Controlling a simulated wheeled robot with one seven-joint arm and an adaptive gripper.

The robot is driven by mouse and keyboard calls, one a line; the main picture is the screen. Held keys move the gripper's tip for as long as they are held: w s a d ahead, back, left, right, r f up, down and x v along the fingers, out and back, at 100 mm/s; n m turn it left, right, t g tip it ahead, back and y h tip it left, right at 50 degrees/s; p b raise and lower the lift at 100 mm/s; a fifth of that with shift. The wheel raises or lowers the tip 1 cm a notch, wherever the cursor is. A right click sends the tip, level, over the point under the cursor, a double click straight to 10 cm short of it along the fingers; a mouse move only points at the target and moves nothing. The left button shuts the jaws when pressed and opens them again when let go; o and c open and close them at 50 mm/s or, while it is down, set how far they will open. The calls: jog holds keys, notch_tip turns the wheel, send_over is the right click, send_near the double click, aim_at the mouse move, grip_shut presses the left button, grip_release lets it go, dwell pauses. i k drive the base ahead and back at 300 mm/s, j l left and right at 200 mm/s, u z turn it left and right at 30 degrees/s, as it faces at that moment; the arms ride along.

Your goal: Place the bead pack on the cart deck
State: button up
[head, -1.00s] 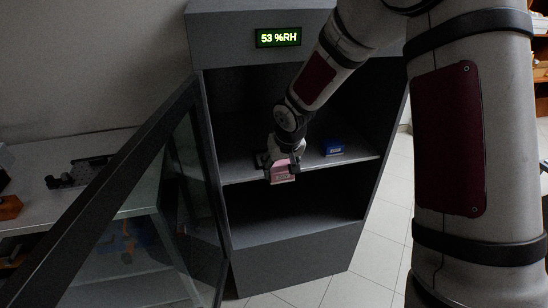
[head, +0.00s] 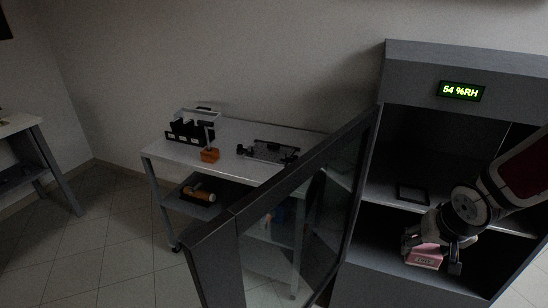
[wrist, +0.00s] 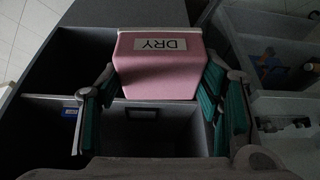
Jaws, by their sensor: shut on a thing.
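The bead pack is a pink block with a pale "DRY" label. It shows in the head view (head: 424,257) at the lower right, in front of the open cabinet, and in the wrist view (wrist: 160,75). My gripper (head: 431,260) is shut on it, with one finger on each side. In the wrist view the teal-padded fingers (wrist: 160,98) flank it. The cart deck (head: 240,138) is the light top of a cart left of the cabinet door, well apart from my gripper. Part of the deck is hidden behind the door.
The cabinet (head: 425,62) has its framed glass door (head: 285,185) swung open between my gripper and the cart.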

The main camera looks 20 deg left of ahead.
aim_at(236, 142)
jog(key=k+u, duration=0.2)
jog(key=k, duration=0.25)
jog(key=k+j+u, duration=0.15)
jog(key=k, duration=0.3)
jog(key=i+j+u, duration=0.1)
jog(key=j+u, duration=0.3)
jog(key=j, duration=0.25)
jog(key=i+j, duration=0.4)
jog(key=i, duration=0.15)
jog(key=i+j+z, duration=0.1)
jog(key=i+j, duration=0.35)
jog(key=i, duration=0.1)
